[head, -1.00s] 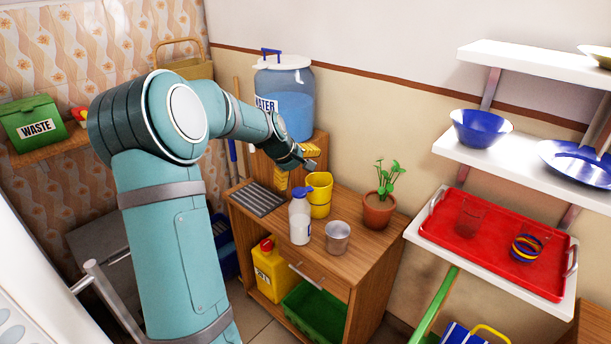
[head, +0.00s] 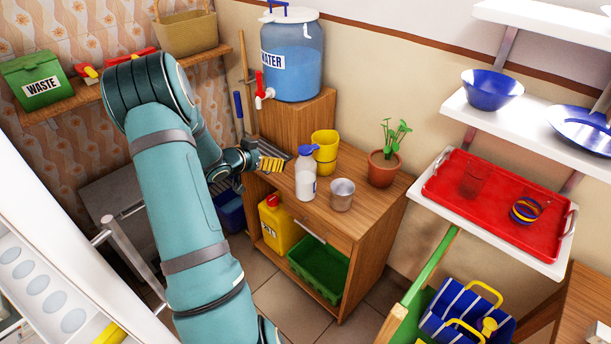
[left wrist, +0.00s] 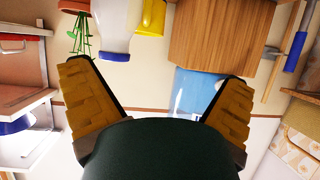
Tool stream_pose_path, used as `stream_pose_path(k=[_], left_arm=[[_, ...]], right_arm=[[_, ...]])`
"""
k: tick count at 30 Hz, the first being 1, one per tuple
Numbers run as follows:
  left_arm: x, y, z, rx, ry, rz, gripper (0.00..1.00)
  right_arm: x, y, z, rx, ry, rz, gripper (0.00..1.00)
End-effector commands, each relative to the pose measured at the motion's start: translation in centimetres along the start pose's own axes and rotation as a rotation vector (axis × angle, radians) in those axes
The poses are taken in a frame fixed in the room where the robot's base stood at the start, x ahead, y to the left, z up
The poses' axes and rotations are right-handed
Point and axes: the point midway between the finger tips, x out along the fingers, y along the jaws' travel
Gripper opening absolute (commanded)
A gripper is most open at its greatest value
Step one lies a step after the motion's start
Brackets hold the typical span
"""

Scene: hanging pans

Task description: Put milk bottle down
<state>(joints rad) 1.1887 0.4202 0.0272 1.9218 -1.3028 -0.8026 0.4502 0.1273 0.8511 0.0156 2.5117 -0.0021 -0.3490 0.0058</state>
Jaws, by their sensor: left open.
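The milk bottle (head: 306,180) is white with a blue cap and stands upright on the wooden cabinet top (head: 325,219), near its front edge. My left gripper (head: 272,163) is open and empty, to the left of the bottle and apart from it in the head view. Its yellow-padded fingers (left wrist: 158,85) are spread wide in the left wrist view, with nothing between them. My right gripper is not in view.
Yellow cups (head: 325,150), a metal cup (head: 342,195) and a potted plant (head: 384,168) stand near the bottle. A water dispenser (head: 292,60) stands on a raised block behind. A shelf with a red tray (head: 480,212) is at right.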

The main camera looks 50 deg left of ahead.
Motion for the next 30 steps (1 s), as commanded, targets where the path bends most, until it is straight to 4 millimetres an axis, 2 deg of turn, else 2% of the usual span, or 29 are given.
stream_pose_path(k=[3, 8, 21, 30], left_arm=[[-1.1, 2.1, 1.6, 0.055, 0.026, 0.125, 1.00], [-1.3, 3.5, 2.2, 0.081, 0.045, 0.198, 1.00], [5.7, 5.0, 2.0, 0.083, 0.045, 0.200, 1.00], [7.9, 5.6, 1.7, 0.082, 0.046, 0.199, 1.00]], right_arm=[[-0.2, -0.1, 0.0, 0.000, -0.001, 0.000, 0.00], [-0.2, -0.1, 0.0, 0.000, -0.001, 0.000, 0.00], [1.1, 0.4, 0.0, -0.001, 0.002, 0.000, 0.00], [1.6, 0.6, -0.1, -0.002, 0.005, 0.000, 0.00]])
